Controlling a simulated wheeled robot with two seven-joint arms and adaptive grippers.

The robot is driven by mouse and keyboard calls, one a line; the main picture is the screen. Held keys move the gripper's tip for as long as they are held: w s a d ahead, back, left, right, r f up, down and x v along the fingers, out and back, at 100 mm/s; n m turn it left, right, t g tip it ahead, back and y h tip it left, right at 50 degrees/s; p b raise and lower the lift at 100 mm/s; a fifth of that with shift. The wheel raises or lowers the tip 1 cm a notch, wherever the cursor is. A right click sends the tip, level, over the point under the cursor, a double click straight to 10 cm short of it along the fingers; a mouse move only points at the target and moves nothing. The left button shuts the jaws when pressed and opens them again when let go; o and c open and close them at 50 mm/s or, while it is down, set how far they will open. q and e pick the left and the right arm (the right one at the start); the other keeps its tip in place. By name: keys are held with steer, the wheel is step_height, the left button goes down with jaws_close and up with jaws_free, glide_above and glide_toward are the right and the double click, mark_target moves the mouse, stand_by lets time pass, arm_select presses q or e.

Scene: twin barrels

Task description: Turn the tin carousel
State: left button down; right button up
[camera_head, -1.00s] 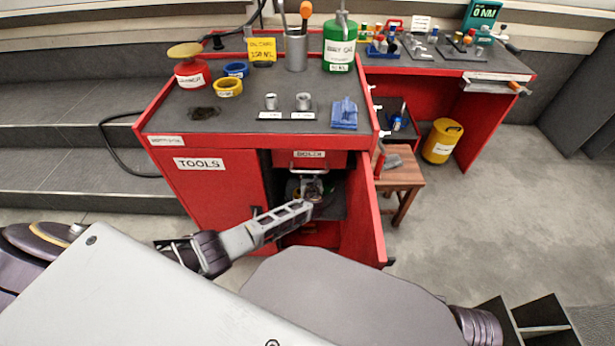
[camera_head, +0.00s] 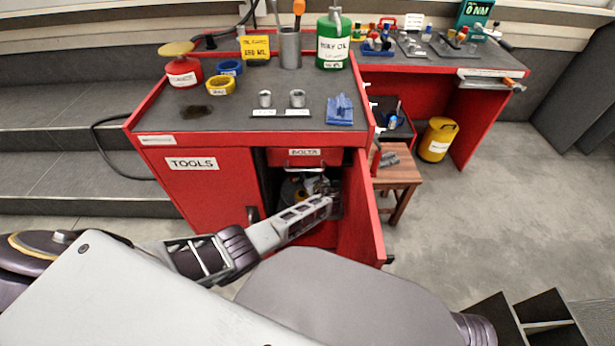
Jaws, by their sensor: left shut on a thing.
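The tin carousel (camera_head: 290,191) stands in the dark open compartment of the red cabinet, under the drawer marked BOLTS. Only part of it shows, with a yellowish piece and some pale pieces on it. My left arm reaches in from the lower left. My left gripper (camera_head: 327,188) is inside the compartment at the right side of the carousel, near the open door, and is shut on it. The gripper and shade hide the exact part held. My right gripper is not in view.
The open red cabinet door (camera_head: 362,215) stands close to the right of my left gripper. A wooden stool (camera_head: 398,176) is beyond it.

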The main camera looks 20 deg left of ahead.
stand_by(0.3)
arm_select(q)
steer(key=c, duration=1.5)
jaws_free()
steer(key=o, duration=0.3)
steer(key=shift+a+m+t, duration=0.1)
steer(key=shift+m+t, duration=0.2)
